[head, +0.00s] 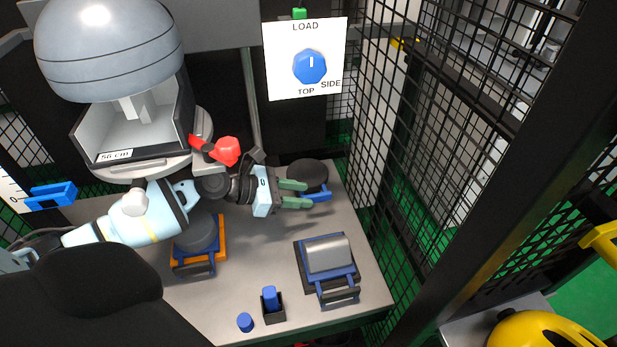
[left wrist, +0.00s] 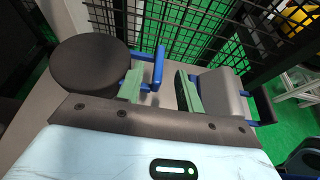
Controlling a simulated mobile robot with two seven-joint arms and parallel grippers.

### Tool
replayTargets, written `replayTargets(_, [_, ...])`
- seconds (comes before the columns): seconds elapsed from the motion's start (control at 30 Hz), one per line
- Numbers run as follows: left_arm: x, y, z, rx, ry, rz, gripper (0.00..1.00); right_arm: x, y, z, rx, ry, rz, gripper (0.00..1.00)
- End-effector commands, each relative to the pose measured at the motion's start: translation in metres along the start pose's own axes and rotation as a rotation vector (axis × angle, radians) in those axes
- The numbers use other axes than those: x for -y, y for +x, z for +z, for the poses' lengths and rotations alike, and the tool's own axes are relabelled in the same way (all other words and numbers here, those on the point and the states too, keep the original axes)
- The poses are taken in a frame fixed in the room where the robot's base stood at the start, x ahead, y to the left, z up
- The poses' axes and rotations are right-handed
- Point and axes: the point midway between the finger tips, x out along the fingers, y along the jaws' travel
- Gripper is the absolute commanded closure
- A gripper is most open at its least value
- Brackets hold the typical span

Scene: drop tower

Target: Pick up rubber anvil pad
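The rubber anvil pad, a black round disc (head: 308,175) with a blue handle (head: 319,196), lies at the back right of the grey bench. It also shows in the left wrist view, with the disc (left wrist: 90,64) at left and the handle (left wrist: 157,68) beside it. My left gripper (head: 308,194) is open at the pad's near side, green fingers apart. In the left wrist view the handle appears between or just beyond the fingertips (left wrist: 160,82); contact cannot be told. The gripper holds nothing. My right gripper is not in view.
A grey rounded block (head: 328,254) with a blue handle sits in a dark holder at front right. A grey round piece (head: 196,233) sits on an orange base. A blue peg (head: 269,297) stands in a black block. Black mesh (head: 387,150) borders the bench's right.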

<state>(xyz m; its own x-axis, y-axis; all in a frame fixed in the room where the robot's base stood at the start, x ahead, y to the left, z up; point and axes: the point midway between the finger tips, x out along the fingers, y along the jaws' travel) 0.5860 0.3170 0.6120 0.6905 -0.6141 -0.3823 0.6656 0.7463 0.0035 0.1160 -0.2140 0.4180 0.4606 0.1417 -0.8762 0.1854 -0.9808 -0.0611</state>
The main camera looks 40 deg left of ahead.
Motion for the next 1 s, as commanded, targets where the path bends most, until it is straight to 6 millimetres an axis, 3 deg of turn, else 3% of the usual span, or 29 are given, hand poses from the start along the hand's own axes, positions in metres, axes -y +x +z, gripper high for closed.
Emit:
replayTargets(0.2, [-0.001, 0.028, -0.001, 0.001, -0.002, -0.001, 0.64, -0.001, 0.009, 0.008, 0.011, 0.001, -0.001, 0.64])
replayTargets(0.53, [-0.001, 0.033, 0.0, -0.001, -0.001, 0.0, 0.64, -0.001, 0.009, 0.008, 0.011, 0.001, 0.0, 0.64])
replayTargets(0.8, [-0.001, 0.033, 0.0, -0.001, -0.001, 0.0, 0.98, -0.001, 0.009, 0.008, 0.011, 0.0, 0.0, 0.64])
replayTargets(1.0, [-0.001, 0.033, -0.001, -0.001, -0.002, 0.0, 1.0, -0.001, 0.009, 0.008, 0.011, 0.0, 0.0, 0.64])
